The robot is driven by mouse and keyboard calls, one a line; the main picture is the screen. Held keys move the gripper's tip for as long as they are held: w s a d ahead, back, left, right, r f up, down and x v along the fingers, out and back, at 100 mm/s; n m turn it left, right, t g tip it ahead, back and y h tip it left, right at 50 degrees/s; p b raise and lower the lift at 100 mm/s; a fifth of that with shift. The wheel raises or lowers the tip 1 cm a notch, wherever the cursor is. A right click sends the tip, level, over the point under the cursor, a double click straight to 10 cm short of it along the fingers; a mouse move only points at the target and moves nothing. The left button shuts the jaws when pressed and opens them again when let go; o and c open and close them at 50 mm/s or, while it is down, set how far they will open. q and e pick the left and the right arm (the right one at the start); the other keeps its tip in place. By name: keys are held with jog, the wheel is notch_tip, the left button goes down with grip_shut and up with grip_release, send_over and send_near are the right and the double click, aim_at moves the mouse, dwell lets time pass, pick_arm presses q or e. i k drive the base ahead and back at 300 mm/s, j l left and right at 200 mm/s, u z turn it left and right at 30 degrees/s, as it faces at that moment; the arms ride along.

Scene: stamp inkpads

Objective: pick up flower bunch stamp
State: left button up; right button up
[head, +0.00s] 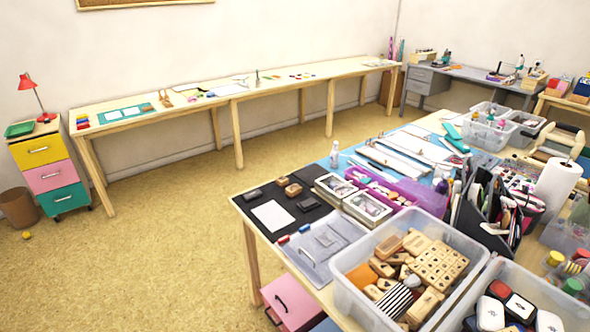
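Two small wooden-looking blocks, possibly stamps, lie on a black mat (262,241) on the near table: one block (282,181) and another block (293,190) just in front of it. More wooden stamps (440,264) are piled in a clear plastic bin (343,290) near the table's front. The pictures on the stamps are too small to read, so I cannot tell which is the flower bunch stamp. Neither of my grippers shows in the head view.
The mat also holds two dark pads (253,194) and (311,203) and white paper (273,215). A clear lidded case (325,240) lies beside the mat. A second bin (535,285) and black organizer (480,225) crowd the right. The floor (165,250) left of the table is open.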

aim_at(281, 181)
jog(key=i+j+z, duration=0.3)
jog(key=j, duration=0.3)
jog(key=i+j+z, duration=0.15)
jog(key=i+j, duration=0.15)
jog(key=i+j+z, duration=0.15)
jog(key=j, duration=0.3)
jog(key=i+j+z, duration=0.15)
jog(key=j, duration=0.2)
